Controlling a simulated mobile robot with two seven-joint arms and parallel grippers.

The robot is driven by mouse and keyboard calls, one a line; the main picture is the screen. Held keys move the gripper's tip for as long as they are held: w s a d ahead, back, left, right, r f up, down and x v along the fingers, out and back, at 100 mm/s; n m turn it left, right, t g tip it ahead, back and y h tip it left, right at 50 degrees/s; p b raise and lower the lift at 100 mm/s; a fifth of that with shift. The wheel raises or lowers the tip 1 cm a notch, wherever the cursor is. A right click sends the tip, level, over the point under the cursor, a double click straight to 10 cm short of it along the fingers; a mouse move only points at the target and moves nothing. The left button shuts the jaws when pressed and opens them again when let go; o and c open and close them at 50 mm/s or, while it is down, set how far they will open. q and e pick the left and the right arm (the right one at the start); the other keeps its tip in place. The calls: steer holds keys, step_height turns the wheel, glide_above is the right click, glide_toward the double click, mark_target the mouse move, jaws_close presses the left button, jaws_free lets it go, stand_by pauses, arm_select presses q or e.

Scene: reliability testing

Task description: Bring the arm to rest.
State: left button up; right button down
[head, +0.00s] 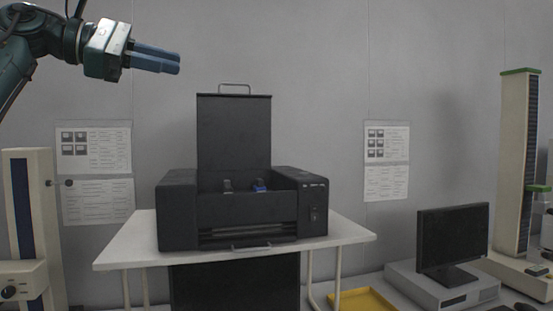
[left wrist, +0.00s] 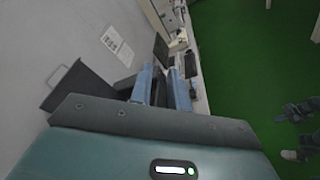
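My left arm comes in at the top left of the head view. Its gripper (head: 177,63) is held high, pointing right, above and to the left of the black machine and apart from it. In the left wrist view the two blue fingers (left wrist: 165,92) stand apart with a gap between them, and I see nothing held.
A black machine (head: 180,215) with its lid (head: 234,135) raised stands on a white table (head: 125,248). A beige column (head: 45,215) stands at left. At right are a monitor (head: 452,238), a yellow tray (head: 362,301) and a tall tester (head: 512,165). Air around the gripper is clear.

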arm_select(q)
steer(key=w+d+f+n+h, duration=0.2)
steer(key=w+d+f+n, duration=0.1)
steer(key=f, duration=0.5)
steer(key=w+d+f+n+h, duration=0.2)
steer(key=d+f+n, duration=0.2)
steer(key=f, duration=0.4)
steer(key=w+d+f+n+h, duration=0.2)
steer(key=w+d+f+n, duration=0.1)
steer(key=f, duration=0.5)
step_height(320, 180, down, 24)
steer(key=s+a+n+t+y, duration=0.1)
steer(key=s+n+t+y, duration=0.2)
steer(key=n+t+y, duration=1.15)
steer(key=s+a+f+n+g, duration=0.25)
steer(key=s+f+n, duration=0.35)
steer(key=f+n, duration=0.45)
steer(key=s+a+f+n+g, duration=0.1)
steer(key=s+f+n+g, duration=0.3)
steer(key=f+n, duration=0.65)
steer(key=s+a+f+n+g+y, duration=0.1)
steer(key=s+f+n, duration=0.3)
steer(key=s, duration=0.7)
steer(key=s+a+f+n+g+y, duration=0.1)
steer(key=s+f+n+g, duration=0.3)
steer(key=s+f, duration=0.5)
steer(key=shift+s+a+n+y, duration=0.3)
steer(key=shift+s+n+y, duration=0.3)
steer(key=shift+s, duration=0.3)
